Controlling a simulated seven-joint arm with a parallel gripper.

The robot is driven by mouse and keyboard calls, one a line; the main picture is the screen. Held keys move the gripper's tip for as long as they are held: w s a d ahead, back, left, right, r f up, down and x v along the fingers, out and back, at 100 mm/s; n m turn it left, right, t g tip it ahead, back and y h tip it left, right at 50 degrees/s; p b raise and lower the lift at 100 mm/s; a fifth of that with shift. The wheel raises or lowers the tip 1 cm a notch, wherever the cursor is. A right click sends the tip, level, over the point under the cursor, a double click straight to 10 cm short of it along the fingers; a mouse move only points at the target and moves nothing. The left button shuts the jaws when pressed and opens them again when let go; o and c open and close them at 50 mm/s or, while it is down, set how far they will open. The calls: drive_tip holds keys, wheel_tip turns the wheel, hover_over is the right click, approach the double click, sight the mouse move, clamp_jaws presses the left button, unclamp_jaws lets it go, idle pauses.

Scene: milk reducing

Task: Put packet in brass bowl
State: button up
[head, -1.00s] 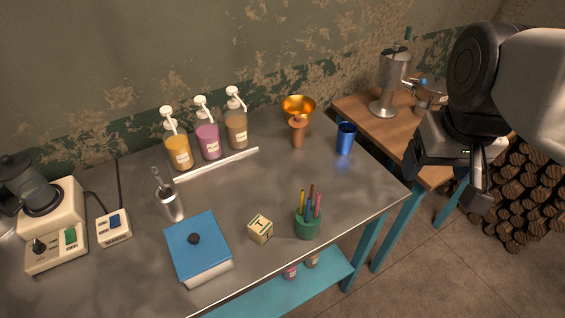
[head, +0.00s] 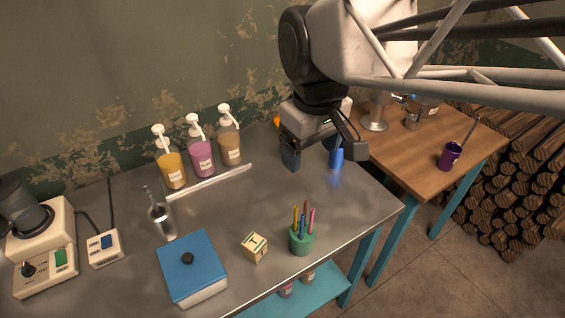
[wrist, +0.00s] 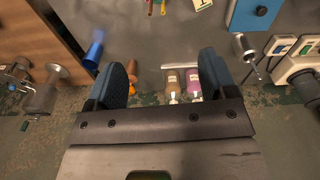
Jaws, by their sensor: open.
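I cannot make out a packet in either view.
Three pump bottles (head: 202,158) stand left of my gripper behind a white bar (head: 210,182). A blue cup (head: 337,158) and brown mill (wrist: 132,72) are close by. A pen holder (head: 301,240), letter cube (head: 254,247) and blue box (head: 192,265) stand in front. The table's middle is clear.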

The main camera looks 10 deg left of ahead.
sight(254, 241)
drive_tip(key=shift+s+a+f+n, duration=0.6)
drive_tip(key=shift+s+a+n, duration=1.05)
drive_tip(key=shift+a, duration=4)
drive_tip(key=shift+n+g, duration=0.25)
drive_tip(key=shift+g, duration=0.05)
drive_tip(key=f, duration=2.3)
drive_tip(key=shift+w+f, duration=0.1)
drive_tip(key=shift+w, duration=0.2)
drive_tip(key=shift+f, duration=0.1)
drive_tip(key=shift+f, duration=1.15)
drive_tip(key=shift+f, duration=0.1)
drive_tip(key=shift+f, duration=2.5)
